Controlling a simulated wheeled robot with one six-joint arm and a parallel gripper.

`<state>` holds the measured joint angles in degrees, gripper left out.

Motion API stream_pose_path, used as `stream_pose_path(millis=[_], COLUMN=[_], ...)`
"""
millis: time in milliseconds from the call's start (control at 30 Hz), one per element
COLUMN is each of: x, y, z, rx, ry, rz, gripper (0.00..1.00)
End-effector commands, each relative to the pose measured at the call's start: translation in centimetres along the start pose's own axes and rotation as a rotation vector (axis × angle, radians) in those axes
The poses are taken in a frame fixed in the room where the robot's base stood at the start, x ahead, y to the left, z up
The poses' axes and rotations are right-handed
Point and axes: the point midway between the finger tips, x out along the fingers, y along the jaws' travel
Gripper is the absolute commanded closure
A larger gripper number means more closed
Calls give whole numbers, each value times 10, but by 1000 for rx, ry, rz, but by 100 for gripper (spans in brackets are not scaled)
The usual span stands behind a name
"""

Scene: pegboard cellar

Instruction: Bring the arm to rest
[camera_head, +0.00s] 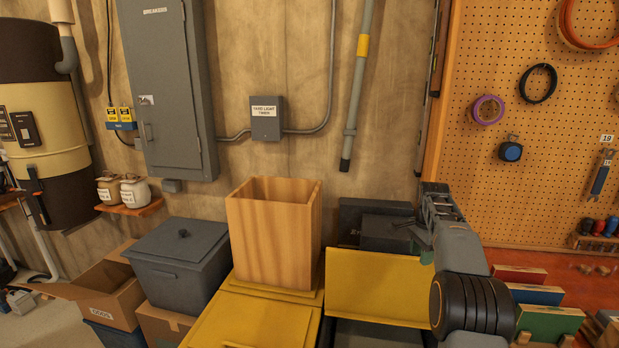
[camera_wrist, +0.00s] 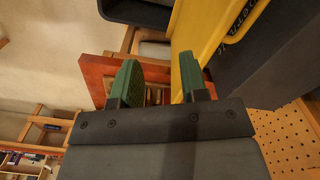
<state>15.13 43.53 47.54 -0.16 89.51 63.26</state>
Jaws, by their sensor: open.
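My arm rises at the right of the head view, folded, with my gripper (camera_head: 424,240) beside the right end of an upright yellow panel (camera_head: 380,287). The fingertips are small and partly hidden there. In the wrist view my gripper (camera_wrist: 161,80) shows two green-padded fingers standing apart with nothing held between them. A yellow panel (camera_wrist: 184,42) runs close by the right finger; I cannot tell whether they touch.
A tall wooden box (camera_head: 273,235) stands on a yellow lid (camera_head: 250,322). A grey lidded bin (camera_head: 180,262) and an open cardboard box (camera_head: 108,285) are left. Dark cases (camera_head: 383,230) sit behind the panel. A pegboard (camera_head: 540,120) and coloured blocks (camera_head: 548,322) are right.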

Motion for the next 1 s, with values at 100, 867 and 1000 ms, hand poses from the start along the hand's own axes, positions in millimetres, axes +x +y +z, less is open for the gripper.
stream_pose_path(millis=[100,867,1000], x=[13,29,33], y=[7,224,260], z=[4,174,194], rx=[-135,-1280,-1318], ry=[-1,199,235], rz=[1,-145,-177], gripper=[60,60,60])
